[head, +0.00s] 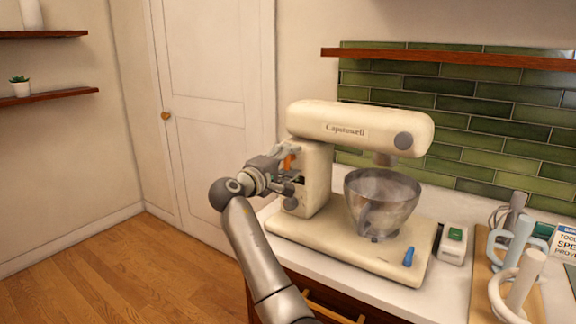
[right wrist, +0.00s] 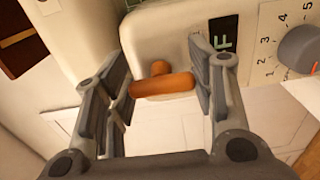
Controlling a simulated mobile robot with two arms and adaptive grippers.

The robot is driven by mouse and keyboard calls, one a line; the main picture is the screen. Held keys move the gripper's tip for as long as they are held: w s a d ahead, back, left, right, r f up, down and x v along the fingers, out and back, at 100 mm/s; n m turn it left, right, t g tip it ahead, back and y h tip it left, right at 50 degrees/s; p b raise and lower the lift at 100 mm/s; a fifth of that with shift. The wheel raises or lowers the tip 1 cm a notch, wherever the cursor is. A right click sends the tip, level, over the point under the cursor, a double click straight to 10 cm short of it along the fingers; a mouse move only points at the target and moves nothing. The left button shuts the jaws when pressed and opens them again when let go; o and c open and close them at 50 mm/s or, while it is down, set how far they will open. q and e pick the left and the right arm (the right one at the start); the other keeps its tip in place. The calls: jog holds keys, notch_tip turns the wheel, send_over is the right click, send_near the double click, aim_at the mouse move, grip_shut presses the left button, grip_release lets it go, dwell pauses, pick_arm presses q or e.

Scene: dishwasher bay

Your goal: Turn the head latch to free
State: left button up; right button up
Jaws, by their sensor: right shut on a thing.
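The head latch (head: 289,161) is an orange lever on the back end of the cream stand mixer (head: 345,125). In the right wrist view the latch (right wrist: 162,86) lies crosswise between the two fingers, its bar level in that picture. My right gripper (head: 284,174) is at the latch, and in the right wrist view the gripper (right wrist: 165,88) is shut on it. The mixer head is down over a steel bowl (head: 380,200). My left gripper is out of view.
A grey dial (right wrist: 300,48) with numbers is beside the latch. A blue lever (head: 408,257) is on the mixer base, and a small white box with a green top (head: 454,240) stands to its right. Attachments stand on a wooden board (head: 484,285) at the right.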

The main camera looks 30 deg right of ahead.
jog(key=shift+f, duration=0.1)
jog(key=o, duration=1)
jog(key=shift+o, duration=0.2)
jog(key=v, duration=1.2)
